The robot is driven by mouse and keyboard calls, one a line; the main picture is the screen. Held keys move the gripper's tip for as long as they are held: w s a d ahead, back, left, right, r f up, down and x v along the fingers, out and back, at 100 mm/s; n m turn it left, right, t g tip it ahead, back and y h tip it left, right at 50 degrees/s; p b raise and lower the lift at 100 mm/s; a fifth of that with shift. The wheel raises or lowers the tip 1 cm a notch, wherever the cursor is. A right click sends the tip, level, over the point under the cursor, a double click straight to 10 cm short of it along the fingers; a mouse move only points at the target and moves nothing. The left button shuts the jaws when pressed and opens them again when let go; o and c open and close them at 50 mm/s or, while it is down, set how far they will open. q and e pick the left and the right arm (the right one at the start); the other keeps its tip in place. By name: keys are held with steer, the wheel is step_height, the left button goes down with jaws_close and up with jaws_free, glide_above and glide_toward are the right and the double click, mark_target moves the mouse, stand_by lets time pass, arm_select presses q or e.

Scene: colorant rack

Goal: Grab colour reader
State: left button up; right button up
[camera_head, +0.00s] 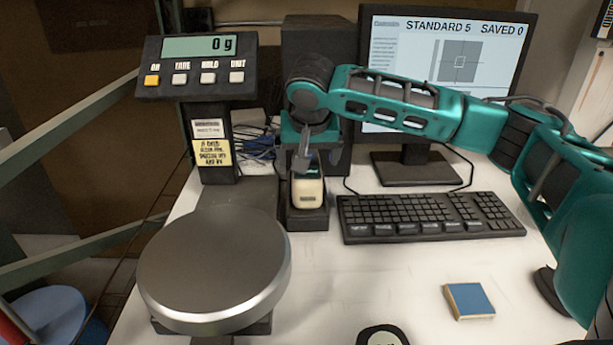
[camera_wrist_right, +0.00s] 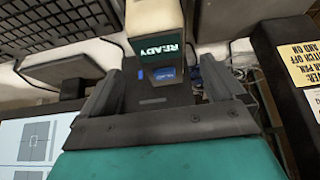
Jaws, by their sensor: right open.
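The colour reader (camera_head: 308,193) is a cream handheld device standing in a dark cradle (camera_head: 308,219) between the scale and the keyboard. In the right wrist view the reader (camera_wrist_right: 155,17) shows its cream body and a dark display reading READY. My right gripper (camera_head: 304,155) reaches down over the reader's upper end from above and behind. In the wrist view my right gripper (camera_wrist_right: 163,80) is open, with one finger on either side of the reader's line. A gap shows between the fingers and the reader. My left gripper is out of view.
A scale with a round metal pan (camera_head: 213,262) and a display post (camera_head: 200,67) stands left. The monitor (camera_head: 450,60) reads STANDARD 5, SAVED 0. A keyboard (camera_head: 425,214) lies close right of the cradle. A blue tile (camera_head: 469,300) lies on the white table (camera_head: 350,285).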

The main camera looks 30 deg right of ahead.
steer(key=x, duration=0.8)
steer(key=shift+w, duration=0.4)
steer(key=c, duration=1.5)
steer(key=shift+r, duration=0.1)
steer(key=shift+c, duration=0.5)
